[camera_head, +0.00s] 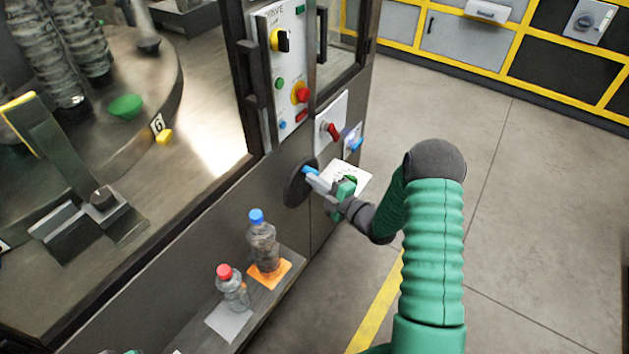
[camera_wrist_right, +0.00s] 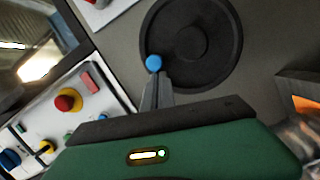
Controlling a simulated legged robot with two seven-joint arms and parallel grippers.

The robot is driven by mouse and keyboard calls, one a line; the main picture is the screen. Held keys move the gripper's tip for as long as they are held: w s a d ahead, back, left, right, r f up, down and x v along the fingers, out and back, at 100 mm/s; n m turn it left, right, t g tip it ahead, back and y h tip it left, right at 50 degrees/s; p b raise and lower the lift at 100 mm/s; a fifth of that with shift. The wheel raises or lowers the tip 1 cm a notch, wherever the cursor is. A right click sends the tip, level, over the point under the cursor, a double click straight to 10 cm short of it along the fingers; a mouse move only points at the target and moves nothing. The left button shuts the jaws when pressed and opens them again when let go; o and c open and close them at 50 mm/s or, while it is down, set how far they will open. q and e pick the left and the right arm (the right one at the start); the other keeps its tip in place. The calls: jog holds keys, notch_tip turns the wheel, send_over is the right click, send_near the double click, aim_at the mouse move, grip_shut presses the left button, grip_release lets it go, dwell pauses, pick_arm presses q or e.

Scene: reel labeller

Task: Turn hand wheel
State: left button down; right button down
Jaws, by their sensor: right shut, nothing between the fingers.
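The hand wheel is a dark round disc on the machine's grey front panel, seen in the head view (camera_head: 297,186) and large in the right wrist view (camera_wrist_right: 205,45). Its blue knob (camera_wrist_right: 154,63) sits near the rim and also shows in the head view (camera_head: 310,170). My right gripper (camera_head: 316,180) reaches the wheel from the right. In the right wrist view its fingers (camera_wrist_right: 155,85) are closed together, tips right at the knob with nothing between them. Whether they touch the knob is hard to tell. My left gripper is not in view.
Above the wheel is a control panel (camera_head: 280,75) with knobs and buttons. A red-handled switch (camera_head: 331,131) sits beside it. Below, a shelf (camera_head: 262,312) holds a red-capped bottle (camera_head: 232,290) and a blue-capped bottle (camera_head: 262,243). Open floor (camera_head: 540,220) lies to the right.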

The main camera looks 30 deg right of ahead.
jog(key=shift+r, duration=0.1)
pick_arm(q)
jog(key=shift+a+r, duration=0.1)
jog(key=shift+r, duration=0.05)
pick_arm(e)
jog(key=shift+d+r+m, duration=0.1)
jog(key=shift+d+m, duration=0.1)
jog(key=shift+m, duration=0.1)
